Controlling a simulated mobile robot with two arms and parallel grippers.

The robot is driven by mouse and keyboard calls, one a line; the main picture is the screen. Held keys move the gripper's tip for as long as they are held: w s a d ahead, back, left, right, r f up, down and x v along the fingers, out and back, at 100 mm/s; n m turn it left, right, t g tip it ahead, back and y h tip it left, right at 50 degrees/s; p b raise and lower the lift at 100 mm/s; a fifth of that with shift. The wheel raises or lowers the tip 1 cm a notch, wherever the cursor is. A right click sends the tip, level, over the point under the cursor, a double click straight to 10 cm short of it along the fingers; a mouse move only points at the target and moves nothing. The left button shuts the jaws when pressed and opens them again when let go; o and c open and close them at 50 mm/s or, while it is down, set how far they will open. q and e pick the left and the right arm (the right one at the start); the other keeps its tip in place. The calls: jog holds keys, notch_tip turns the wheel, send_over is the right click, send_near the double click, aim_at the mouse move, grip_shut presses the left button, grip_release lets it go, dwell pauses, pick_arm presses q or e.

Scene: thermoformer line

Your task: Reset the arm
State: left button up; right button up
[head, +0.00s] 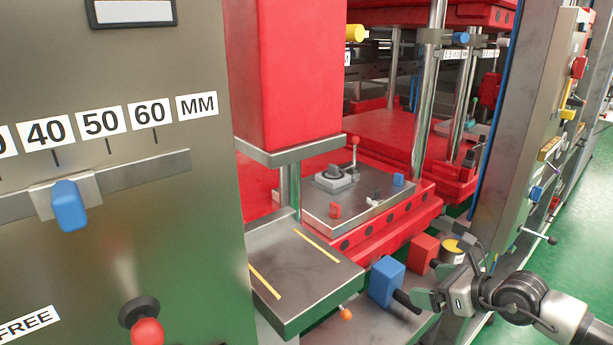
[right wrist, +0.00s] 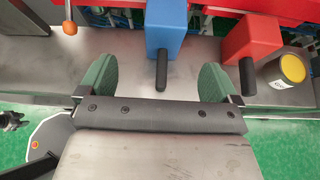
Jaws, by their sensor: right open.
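My right gripper (head: 424,298) is at the lower right of the head view, beside a blue block (head: 386,281) with a black handle (head: 407,301). In the right wrist view the gripper (right wrist: 158,75) is open, its two green fingers wide apart. The blue block (right wrist: 166,24) and its black handle (right wrist: 161,70) show there; the handle is between the fingers with a gap on each side. A red block (head: 422,253) with a black handle sits just right of the blue one. Which part is the arm named in the task I cannot tell. My left gripper is out of view.
A yellow-topped round button (head: 452,247) is right of the red block. An orange-tipped lever (head: 345,313) is to the left. A steel panel with a blue slider (head: 69,205) and a red-knobbed lever (head: 147,331) fills the left. Green floor (head: 575,215) is open at right.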

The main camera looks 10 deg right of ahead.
jog(key=s+a+r+m+t, duration=0.1)
jog(key=s+a+m+t, duration=0.1)
jog(key=a+m+t, duration=0.5)
jog(key=s+a+r+m+t, duration=0.2)
jog(key=m, duration=0.8)
jog(key=s+d+f+m+g+h, duration=0.3)
jog(key=s+f+m+g+h, duration=0.65)
jog(key=m, duration=0.95)
jog(key=s+a+f+m+g+y, duration=0.35)
jog(key=s+a+f+g, duration=0.25)
jog(key=s+f, duration=0.5)
jog(key=s+f+g, duration=0.1)
jog(key=s+f, duration=0.1)
jog(key=f, duration=1)
jog(key=s+f+g, duration=0.1)
jog(key=s+f, duration=0.1)
jog(key=f, duration=1)
jog(key=s+d+f+g, duration=0.1)
jog(key=s+d+f, duration=0.1)
jog(key=s+f, duration=1.3)
jog(key=shift+s+f, duration=0.35)
jog(key=shift+f, duration=0.4)
